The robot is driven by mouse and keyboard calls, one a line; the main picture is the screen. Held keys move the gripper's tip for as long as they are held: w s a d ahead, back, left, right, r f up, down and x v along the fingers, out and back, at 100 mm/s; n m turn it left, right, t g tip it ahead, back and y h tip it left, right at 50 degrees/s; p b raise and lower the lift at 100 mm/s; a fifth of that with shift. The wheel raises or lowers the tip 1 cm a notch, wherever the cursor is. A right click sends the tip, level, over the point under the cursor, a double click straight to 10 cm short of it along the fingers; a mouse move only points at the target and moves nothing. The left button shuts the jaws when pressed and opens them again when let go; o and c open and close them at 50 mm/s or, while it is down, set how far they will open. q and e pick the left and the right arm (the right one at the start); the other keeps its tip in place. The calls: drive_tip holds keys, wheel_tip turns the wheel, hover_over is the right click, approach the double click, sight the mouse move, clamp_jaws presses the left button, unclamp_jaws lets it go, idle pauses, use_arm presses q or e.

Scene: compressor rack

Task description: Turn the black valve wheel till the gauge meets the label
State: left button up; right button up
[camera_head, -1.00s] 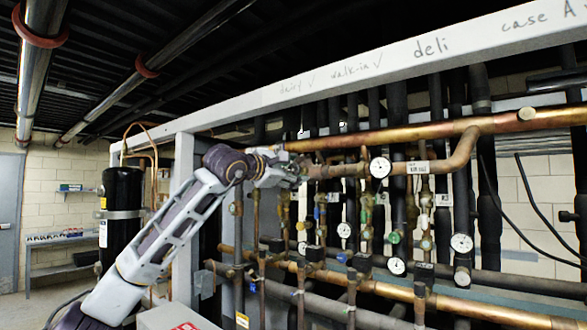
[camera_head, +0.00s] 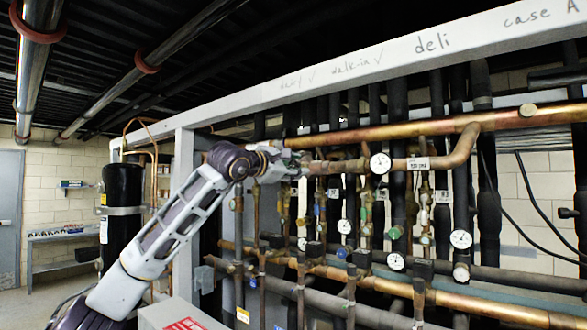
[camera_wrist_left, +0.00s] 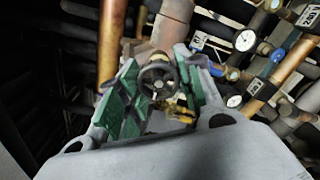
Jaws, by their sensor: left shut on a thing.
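The black valve wheel (camera_wrist_left: 158,79) shows in the left wrist view, between the green-padded fingers of my left gripper (camera_wrist_left: 155,92). The gripper is shut on the wheel. In the head view my left gripper (camera_head: 297,165) is at the left end of a horizontal copper pipe and hides the wheel. On that pipe, to the right, is a round white gauge (camera_head: 380,163); its needle is too small to read. A white label (camera_head: 418,163) sits on the same pipe just right of the gauge, with a small gap between them. My right gripper is not in view.
A large copper pipe (camera_head: 400,135) runs just above the gripper. Vertical pipes, small valves and more gauges (camera_head: 461,239) crowd the rack below and to the right. A grey post (camera_head: 184,170) stands behind my left arm. A black tank (camera_head: 122,200) is at left.

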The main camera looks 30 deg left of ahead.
use_arm(q)
drive_tip(key=shift+d+f+n+b, duration=0.1)
drive_tip(key=shift+f+n+b, duration=0.1)
drive_tip(key=shift+n+b, duration=1.3)
drive_tip(key=shift+n, duration=2.1)
drive_tip(key=shift+r, duration=0.1)
drive_tip(key=o, duration=1)
drive_tip(key=shift+o, duration=0.2)
drive_tip(key=shift+s, duration=0.2)
